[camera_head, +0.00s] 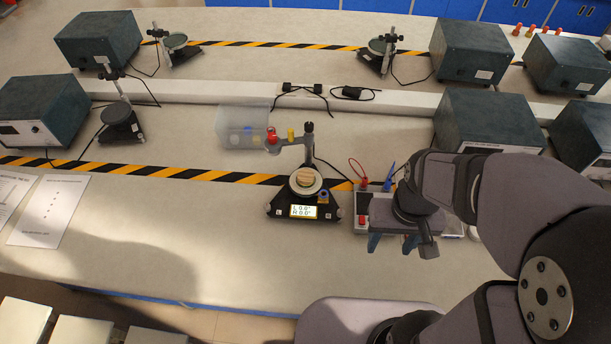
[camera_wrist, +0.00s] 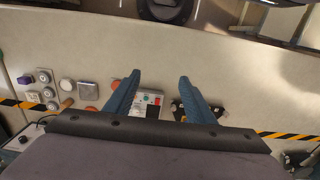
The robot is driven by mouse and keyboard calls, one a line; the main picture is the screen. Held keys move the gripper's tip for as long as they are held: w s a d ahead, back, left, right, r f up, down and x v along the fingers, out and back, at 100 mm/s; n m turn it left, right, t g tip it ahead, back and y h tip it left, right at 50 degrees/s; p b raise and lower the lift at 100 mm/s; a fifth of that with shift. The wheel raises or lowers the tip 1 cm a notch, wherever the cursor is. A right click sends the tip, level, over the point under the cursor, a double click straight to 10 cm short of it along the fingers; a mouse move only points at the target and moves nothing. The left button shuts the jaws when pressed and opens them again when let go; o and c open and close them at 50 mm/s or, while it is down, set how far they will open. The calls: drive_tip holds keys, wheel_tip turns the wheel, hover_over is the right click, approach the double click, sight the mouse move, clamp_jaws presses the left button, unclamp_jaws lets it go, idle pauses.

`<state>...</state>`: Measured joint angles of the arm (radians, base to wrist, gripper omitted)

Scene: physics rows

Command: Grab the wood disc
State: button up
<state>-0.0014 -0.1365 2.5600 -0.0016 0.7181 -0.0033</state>
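My gripper (camera_head: 393,243) is open and empty, with its blue fingers pointing down in front of the small control box (camera_head: 362,222). In the wrist view, the fingers of my gripper (camera_wrist: 160,79) are spread apart, with the control box (camera_wrist: 148,104) showing between them. Small loose pieces lie left of the fingers in the wrist view. A brown piece (camera_wrist: 67,102) among them may be the wood disc, but it is too small to be sure. My arm hides that area in the head view.
The instrument stand (camera_head: 304,211) with its lit display is left of my gripper. A clear bin (camera_head: 243,126) stands behind it. Near the brown piece are a white disc (camera_wrist: 67,85) and a grey square (camera_wrist: 88,90). Dark boxes (camera_head: 488,122) stand at right.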

drive_tip(key=shift+o, duration=0.9)
drive_tip(key=w+a+m+t+b, duration=0.1)
drive_tip(key=w+a+t+b, duration=0.6)
drive_tip(key=w, duration=0.5)
drive_tip(key=w+a+m+t+h+b, duration=0.1)
drive_tip(key=w+a+m+t+b, duration=0.15)
drive_tip(key=w+a+b, duration=0.6)
drive_tip(key=w+a+m+t+b, duration=0.1)
drive_tip(key=w+a+t+b, duration=0.55)
drive_tip(key=w, duration=0.95)
drive_tip(key=m+g+h+b, duration=0.5)
drive_tip(key=g+h+b, duration=0.1)
drive_tip(key=g+h, duration=0.15)
approach(305, 176)
drive_tip(key=f, duration=0.1)
drive_tip(key=shift+n+t+h, duration=0.25)
drive_tip(key=shift+t+h, duration=0.2)
drive_tip(key=shift+p+x, duration=0.5)
drive_tip(key=shift+x, duration=3.25)
drive_tip(key=shift+a+f, duration=0.1)
